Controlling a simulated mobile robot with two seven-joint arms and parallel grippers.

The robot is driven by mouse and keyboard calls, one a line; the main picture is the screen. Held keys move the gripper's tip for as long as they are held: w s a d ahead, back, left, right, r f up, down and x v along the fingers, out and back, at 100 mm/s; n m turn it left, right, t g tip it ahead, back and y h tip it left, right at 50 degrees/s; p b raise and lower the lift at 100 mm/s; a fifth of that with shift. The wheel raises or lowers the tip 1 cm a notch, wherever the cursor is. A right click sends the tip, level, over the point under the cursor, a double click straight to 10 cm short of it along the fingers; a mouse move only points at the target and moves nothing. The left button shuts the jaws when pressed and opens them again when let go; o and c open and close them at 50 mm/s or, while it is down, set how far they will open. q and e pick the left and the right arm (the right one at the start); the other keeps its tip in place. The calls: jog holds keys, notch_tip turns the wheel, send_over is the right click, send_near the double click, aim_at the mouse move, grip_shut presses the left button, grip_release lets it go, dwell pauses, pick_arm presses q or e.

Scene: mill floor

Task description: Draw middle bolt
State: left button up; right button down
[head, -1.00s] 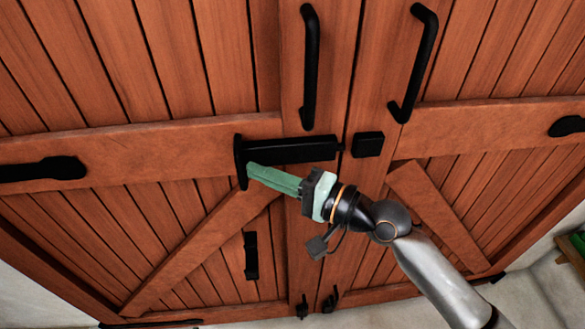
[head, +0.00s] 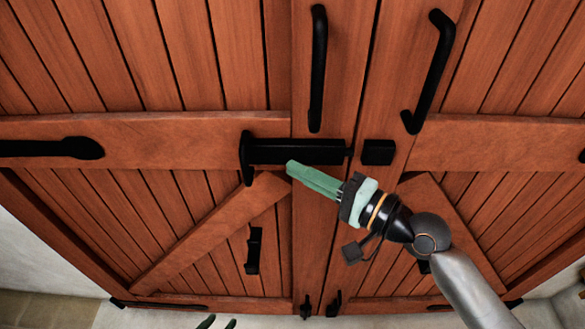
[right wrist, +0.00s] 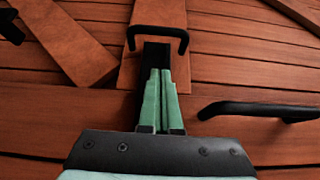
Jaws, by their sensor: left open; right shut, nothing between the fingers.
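The middle bolt (head: 297,152) is a black horizontal bar on the left door leaf, with an upright crosspiece handle (head: 245,157) at its left end. Its black keeper block (head: 378,152) sits on the right leaf; a narrow gap shows between the bolt's body and the keeper. My right gripper (head: 290,166) is shut and empty, its green fingertips just below the bolt, right of the crosspiece. The right wrist view shows the shut fingers (right wrist: 161,72) in front of the bar, short of the U-shaped handle (right wrist: 157,34). Contact cannot be told. My left gripper (head: 218,323) shows open fingertips at the bottom edge.
Two long black pull handles stand above the bolt, a left one (head: 318,68) and a right one (head: 429,72). A small black fitting (head: 254,249) is lower on the left leaf, with floor bolts (head: 306,306) at the bottom. The pale floor shows below the doors.

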pick_arm(q)
jog(key=shift+a+f+b, duration=0.2)
jog(key=shift+f+b, duration=0.95)
jog(key=shift+f, duration=0.3)
pick_arm(e)
jog(key=v, duration=0.7)
jog(key=shift+s+d, duration=0.25)
jog(key=shift+s, duration=0.1)
